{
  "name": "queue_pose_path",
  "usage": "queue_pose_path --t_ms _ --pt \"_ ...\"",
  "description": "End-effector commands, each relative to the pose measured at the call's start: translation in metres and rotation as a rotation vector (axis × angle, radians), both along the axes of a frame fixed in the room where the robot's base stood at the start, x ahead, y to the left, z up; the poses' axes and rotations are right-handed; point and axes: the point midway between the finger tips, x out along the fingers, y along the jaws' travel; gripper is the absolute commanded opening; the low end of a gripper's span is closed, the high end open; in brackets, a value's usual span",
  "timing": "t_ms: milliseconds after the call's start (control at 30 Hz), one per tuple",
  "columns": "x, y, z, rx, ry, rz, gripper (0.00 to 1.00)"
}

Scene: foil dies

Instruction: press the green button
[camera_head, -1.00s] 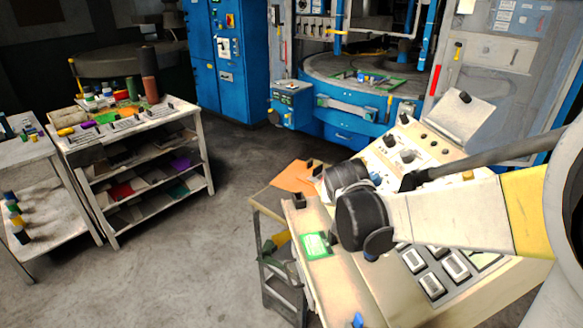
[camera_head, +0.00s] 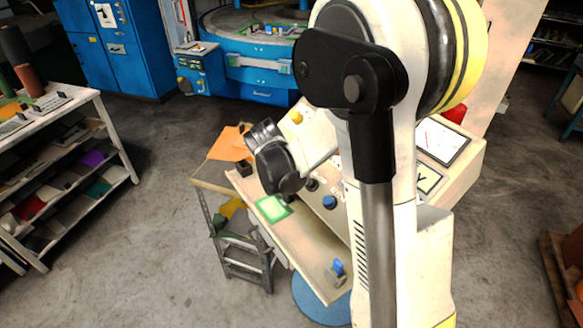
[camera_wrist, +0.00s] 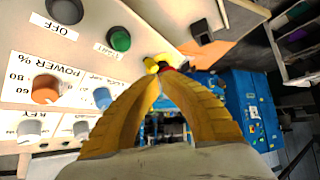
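The green button (camera_wrist: 119,39) is a round, dark green cap on the cream control panel (camera_wrist: 75,55) in the wrist view, beside a label reading START. My gripper (camera_wrist: 161,76) has two ridged, yellow-tan fingers that meet at their tips, with nothing seen between them. The tips appear to the right of and below the green button in the picture, apart from it. They overlap a small yellow and red part (camera_wrist: 154,64) on or beyond the panel edge. In the head view my arm covers much of the console (camera_head: 320,262), and I cannot make out the green button there.
A grey OFF knob (camera_wrist: 65,10), an orange POWER knob (camera_wrist: 46,89) and a light-blue knob (camera_wrist: 102,97) are close to the green button. A green-framed card (camera_head: 272,208) lies on the console. A shelf cart (camera_head: 85,150) stands left, with open floor between.

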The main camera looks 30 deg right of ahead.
Motion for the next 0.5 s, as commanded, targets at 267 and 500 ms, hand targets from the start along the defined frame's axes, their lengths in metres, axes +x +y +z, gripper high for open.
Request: queue_pose_path --t_ms 267,500 --pt "0.001 -0.023 -0.036 0.000 0.001 -0.001 0.00" --pt "0.002 -0.038 -0.058 0.000 0.000 -0.001 0.00"
